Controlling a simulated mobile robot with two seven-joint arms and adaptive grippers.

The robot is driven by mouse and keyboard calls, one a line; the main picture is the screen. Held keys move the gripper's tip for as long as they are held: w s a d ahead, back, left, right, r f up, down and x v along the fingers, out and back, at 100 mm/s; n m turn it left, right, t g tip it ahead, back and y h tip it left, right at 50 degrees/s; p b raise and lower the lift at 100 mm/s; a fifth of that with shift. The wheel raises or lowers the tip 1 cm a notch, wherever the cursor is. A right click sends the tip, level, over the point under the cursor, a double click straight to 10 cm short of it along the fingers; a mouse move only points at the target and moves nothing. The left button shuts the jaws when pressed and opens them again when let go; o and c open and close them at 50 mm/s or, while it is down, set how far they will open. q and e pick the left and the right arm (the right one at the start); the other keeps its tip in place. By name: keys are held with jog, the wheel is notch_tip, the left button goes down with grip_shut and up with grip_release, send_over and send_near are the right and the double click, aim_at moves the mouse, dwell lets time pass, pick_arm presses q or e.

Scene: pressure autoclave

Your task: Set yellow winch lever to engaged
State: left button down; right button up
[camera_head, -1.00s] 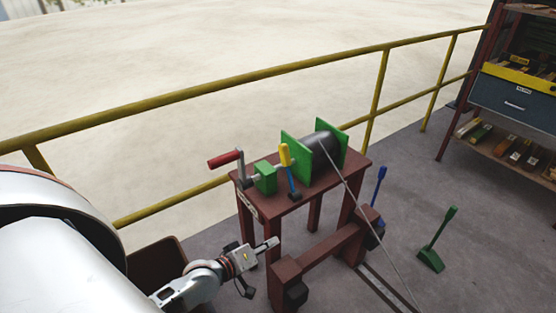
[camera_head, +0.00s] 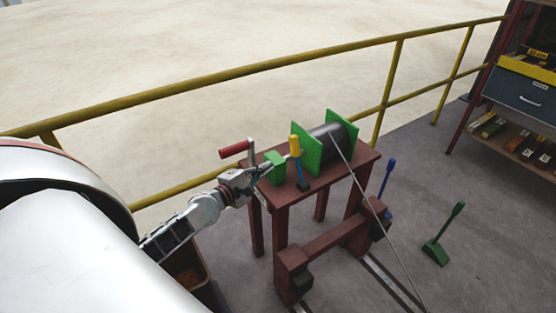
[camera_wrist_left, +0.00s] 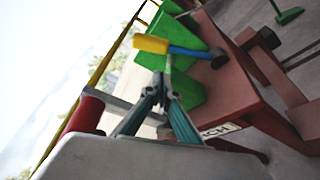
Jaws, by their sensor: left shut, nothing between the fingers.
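The yellow winch lever (camera_head: 294,146) has a yellow grip on a blue shaft with a dark foot. It stands nearly upright on the red-brown winch table (camera_head: 327,178), in front of the green drum flange (camera_head: 305,149). In the left wrist view its yellow grip (camera_wrist_left: 151,44) lies just beyond my fingertips. My left gripper (camera_head: 268,168) is shut and empty, beside the green block (camera_head: 275,166), with its fingers pointing toward the lever. Whether the tips touch the lever cannot be told. My right gripper is not in view.
The red-handled crank (camera_head: 236,149) is close by my left gripper. The dark drum (camera_head: 326,138) holds a cable running down to the floor. A blue lever (camera_head: 388,178) and a green lever (camera_head: 447,232) stand to the right. A yellow railing (camera_head: 250,71) runs behind.

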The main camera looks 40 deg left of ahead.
aim_at(284, 160)
pick_arm(q)
jog(key=w, duration=0.3)
jog(key=w+f+b, duration=0.1)
jog(key=w, duration=0.5)
jog(key=shift+w+d+f+b, duration=0.15)
jog(key=shift+w+d+b, duration=0.15)
jog(key=shift+d, duration=0.1)
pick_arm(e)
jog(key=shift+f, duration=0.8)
pick_arm(q)
jog(key=shift+s+d, duration=0.1)
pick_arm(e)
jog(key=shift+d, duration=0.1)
pick_arm(q)
jog(key=s+d+r+m+t, duration=0.1)
jog(key=s+d+m+t, duration=0.2)
jog(key=d+m, duration=0.5)
jog(key=shift+s+d+r+m+h, duration=0.25)
jog(key=shift+s+d+m, duration=0.2)
jog(key=shift+d, duration=0.35)
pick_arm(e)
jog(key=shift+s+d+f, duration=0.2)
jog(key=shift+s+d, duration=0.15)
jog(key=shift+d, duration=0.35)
